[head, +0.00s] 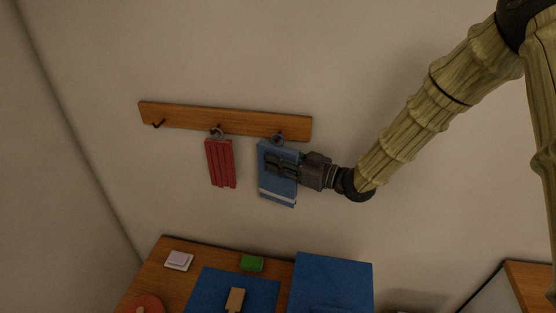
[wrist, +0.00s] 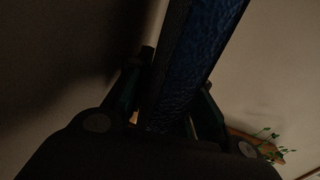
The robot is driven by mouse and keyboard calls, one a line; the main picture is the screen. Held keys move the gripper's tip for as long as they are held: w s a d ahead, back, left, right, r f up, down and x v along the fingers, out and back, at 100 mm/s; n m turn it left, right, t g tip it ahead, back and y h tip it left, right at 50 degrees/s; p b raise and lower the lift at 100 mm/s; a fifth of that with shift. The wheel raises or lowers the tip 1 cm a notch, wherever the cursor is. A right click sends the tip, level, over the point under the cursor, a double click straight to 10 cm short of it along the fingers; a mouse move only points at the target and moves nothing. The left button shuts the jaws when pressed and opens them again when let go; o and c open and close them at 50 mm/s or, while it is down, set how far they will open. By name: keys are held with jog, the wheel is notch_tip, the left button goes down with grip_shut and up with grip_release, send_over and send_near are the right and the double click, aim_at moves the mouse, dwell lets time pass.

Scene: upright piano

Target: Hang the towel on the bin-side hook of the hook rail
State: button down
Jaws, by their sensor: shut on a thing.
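The wooden hook rail (head: 178,116) is fixed to the wall in the head view. Its left hook (head: 158,124) is bare. The blue towel (head: 283,194), with a pale stripe near its lower edge, hangs upright under the right end of the rail. A grey loop (head: 279,137) at its top overlaps the right hook; I cannot tell whether it is around the hook. My gripper (head: 280,165) comes from the right and is shut on the towel's upper part. In the wrist view the towel (wrist: 200,60) runs between the fingers.
A red ribbed cloth (head: 220,163) hangs from the middle hook, left of the towel with a small gap. Below is a wooden top with a blue mat (head: 210,290), a green block (head: 252,263), a pale stack (head: 179,260) and a large blue box-like thing (head: 332,280).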

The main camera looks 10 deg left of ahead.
jog(key=c, duration=1.2)
grip_release()
jog(key=shift+o, duration=0.2)
jog(key=v, duration=1.2)
